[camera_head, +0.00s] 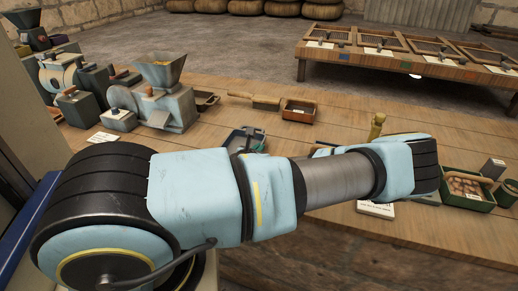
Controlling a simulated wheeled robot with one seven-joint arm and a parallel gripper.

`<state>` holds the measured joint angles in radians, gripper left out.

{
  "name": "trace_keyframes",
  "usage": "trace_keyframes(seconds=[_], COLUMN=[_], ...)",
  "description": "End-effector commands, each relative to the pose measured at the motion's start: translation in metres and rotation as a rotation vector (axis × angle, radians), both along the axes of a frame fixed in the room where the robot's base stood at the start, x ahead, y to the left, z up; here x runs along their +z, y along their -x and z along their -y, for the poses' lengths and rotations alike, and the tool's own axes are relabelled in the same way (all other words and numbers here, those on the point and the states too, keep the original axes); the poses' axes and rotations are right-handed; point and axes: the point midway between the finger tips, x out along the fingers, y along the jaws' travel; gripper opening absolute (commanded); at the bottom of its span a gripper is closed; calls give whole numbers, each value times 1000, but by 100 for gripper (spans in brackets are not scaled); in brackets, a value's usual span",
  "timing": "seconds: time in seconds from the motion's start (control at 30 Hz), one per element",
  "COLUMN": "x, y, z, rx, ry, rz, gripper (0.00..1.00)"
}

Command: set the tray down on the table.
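My light-blue arm (335,183) reaches across the front of the table (225,112) toward the right. My gripper is not visible; the arm's far joint housing is the last part of it I can make out. A green tray (484,205) with brown, round contents stands at the table's right, just beyond that housing. A small reddish-brown tray (299,109) rests near the table's middle. I cannot tell which tray the task means, or whether my gripper holds one.
Grey machines with hoppers (162,92) crowd the table's left. A teal container (246,140) is partly hidden behind my arm. A brass-coloured upright piece (376,127) stands behind the arm. Another table (420,66) with wooden frames is at the back right.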

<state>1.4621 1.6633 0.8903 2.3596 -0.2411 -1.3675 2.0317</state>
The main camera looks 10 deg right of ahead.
Motion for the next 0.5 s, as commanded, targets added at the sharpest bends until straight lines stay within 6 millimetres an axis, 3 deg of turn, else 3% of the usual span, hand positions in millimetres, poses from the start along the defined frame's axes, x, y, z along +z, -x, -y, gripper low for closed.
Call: trace_keyframes(seconds=[0.4,0.5], x=[-10,-9], y=[0,0], z=[0,0], rx=[0,0], ry=[-1,0], rz=[2,1], gripper=[0,13])
